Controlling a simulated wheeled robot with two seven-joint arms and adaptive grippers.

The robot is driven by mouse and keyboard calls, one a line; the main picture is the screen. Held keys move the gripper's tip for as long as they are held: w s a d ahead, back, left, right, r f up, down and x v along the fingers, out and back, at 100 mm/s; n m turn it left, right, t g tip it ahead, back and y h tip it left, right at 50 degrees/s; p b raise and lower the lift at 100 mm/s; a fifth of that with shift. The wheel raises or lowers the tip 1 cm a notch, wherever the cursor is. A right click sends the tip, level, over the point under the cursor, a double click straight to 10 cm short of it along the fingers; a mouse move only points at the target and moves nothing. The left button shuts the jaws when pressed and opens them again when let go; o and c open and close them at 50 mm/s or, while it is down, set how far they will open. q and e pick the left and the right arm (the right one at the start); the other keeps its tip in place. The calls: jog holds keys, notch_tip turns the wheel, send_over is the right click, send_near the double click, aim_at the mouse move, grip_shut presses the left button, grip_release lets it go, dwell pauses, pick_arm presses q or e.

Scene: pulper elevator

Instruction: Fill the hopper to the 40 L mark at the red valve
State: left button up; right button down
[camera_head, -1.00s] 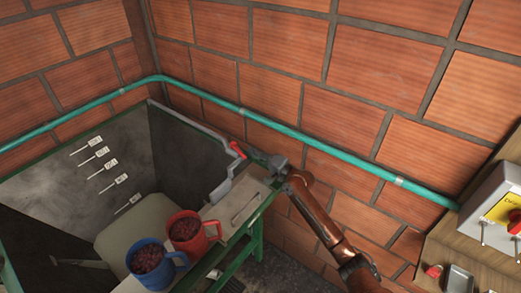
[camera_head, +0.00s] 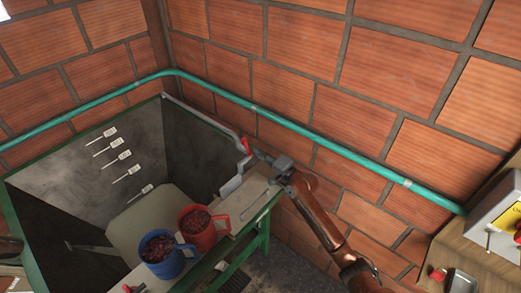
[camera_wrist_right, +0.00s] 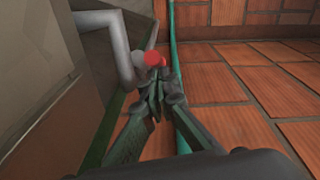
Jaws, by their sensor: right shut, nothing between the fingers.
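The grey hopper (camera_head: 72,176) with a green rim fills the left of the head view. Several white level tags (camera_head: 118,155) run down its inner wall; their numbers are too small to read, and I see no clear fill line. The red valve (camera_head: 246,145) sits on a grey pipe at the hopper's right rim; it also shows in the right wrist view (camera_wrist_right: 153,58). My right gripper (camera_head: 260,156) is shut and empty, its tips close beside the red valve; I cannot tell whether they touch. My left gripper does not show.
A red mug (camera_head: 201,236) and a blue mug (camera_head: 168,264), both full of dark red berries, stand at the hopper's near right side. A teal pipe (camera_head: 310,134) runs along the brick wall. A grey control box (camera_head: 490,215) sits on a wooden top at right.

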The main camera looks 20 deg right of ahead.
aim_at(252, 155)
jog(key=shift+s+a+r+p, duration=0.15)
jog(key=shift+a+p, duration=1.05)
jog(key=shift+a, duration=0.35)
jog(key=shift+w+a+p, duration=0.15)
jog(key=shift+a+p, duration=0.25)
jog(key=shift+a, duration=0.3)
jog(key=shift+w+a+p, duration=0.15)
jog(key=shift+a+p, duration=0.25)
jog(key=shift+a, duration=0.25)
